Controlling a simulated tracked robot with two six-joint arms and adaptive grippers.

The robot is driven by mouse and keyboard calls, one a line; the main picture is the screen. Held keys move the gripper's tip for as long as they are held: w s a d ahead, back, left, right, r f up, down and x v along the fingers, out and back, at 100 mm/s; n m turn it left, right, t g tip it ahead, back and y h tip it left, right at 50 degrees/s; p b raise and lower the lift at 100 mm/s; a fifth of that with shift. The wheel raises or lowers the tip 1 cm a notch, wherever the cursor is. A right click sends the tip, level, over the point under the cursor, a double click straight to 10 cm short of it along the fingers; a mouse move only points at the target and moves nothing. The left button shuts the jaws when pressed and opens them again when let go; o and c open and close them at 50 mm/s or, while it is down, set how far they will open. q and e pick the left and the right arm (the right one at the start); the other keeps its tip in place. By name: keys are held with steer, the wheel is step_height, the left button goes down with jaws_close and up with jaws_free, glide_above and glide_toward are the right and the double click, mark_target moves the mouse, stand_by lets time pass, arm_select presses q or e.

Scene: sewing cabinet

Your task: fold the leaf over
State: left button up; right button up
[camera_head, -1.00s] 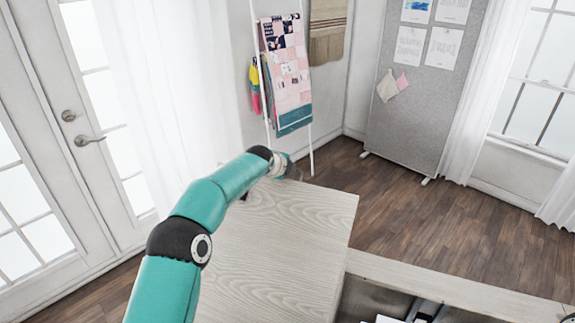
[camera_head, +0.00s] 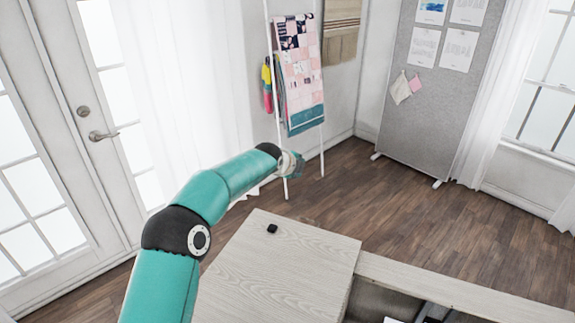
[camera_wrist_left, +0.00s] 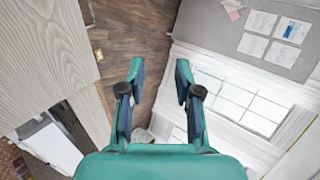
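The leaf (camera_head: 280,268) is a pale wood-grain panel lying flat at the cabinet's left side in the head view. A small black piece (camera_head: 272,229) sits on it near its far edge. The leaf also shows at the upper left of the left wrist view (camera_wrist_left: 45,45). My left gripper (camera_head: 291,165) is past the leaf's far edge in the head view, apart from it. In the left wrist view its two fingers (camera_wrist_left: 160,68) are spread with nothing between them. My right gripper is in neither view.
The cabinet's pale rim (camera_head: 440,286) runs right from the leaf, beside an opening with a white item (camera_wrist_left: 52,145) inside. A ladder rack with a quilt (camera_head: 300,75) stands behind my left gripper. A grey board (camera_head: 425,100) stands farther back. The wooden floor (camera_head: 385,205) between is clear.

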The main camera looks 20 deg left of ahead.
arm_select(q)
steer(key=d+v, duration=0.1)
steer(key=v, duration=0.8)
steer(key=shift+s+a+r, duration=0.2)
steer(key=shift+s+a, duration=0.1)
steer(key=shift+a, duration=0.25)
steer(key=shift+f, duration=0.1)
